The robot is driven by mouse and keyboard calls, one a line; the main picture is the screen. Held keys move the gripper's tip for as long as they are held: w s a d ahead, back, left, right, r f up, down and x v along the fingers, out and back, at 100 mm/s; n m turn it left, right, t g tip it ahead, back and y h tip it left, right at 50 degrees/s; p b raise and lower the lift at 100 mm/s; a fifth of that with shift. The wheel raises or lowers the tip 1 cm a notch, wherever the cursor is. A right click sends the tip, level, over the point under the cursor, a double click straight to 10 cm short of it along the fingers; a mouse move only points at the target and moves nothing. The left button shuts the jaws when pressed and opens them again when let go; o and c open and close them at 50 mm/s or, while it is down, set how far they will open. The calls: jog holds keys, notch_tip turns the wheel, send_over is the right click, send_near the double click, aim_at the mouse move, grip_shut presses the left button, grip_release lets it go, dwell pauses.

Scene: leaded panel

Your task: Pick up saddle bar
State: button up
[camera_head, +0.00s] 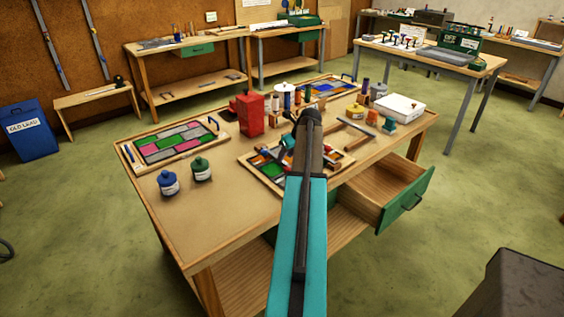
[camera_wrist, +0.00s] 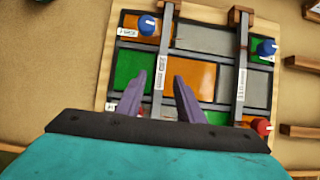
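In the wrist view a leaded panel (camera_wrist: 207,40) of orange, green and grey glass lies on a wooden board (camera_wrist: 108,45). Two long grey bars with white labels lie across it: a left saddle bar (camera_wrist: 162,62) and a right saddle bar (camera_wrist: 242,62). The label writing is too small to read. My gripper (camera_wrist: 163,82) is open and empty above the panel. Its two purple-grey fingers lie to either side of the left bar in the picture; whether they reach its height I cannot tell. In the head view my arm hides part of the panel (camera_head: 262,160).
Blue knobs (camera_wrist: 147,25) and a red knob (camera_wrist: 261,126) stand on the panel. On the workbench (camera_head: 225,215) are a second panel (camera_head: 177,143), a red box (camera_head: 250,112), two jars (camera_head: 168,183) and a white box (camera_head: 399,107). A drawer (camera_head: 395,195) stands open at right. The bench's front left is clear.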

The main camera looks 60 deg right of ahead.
jog(key=shift+p+x, duration=0.35)
jog(key=shift+x, duration=1.1)
grip_shut()
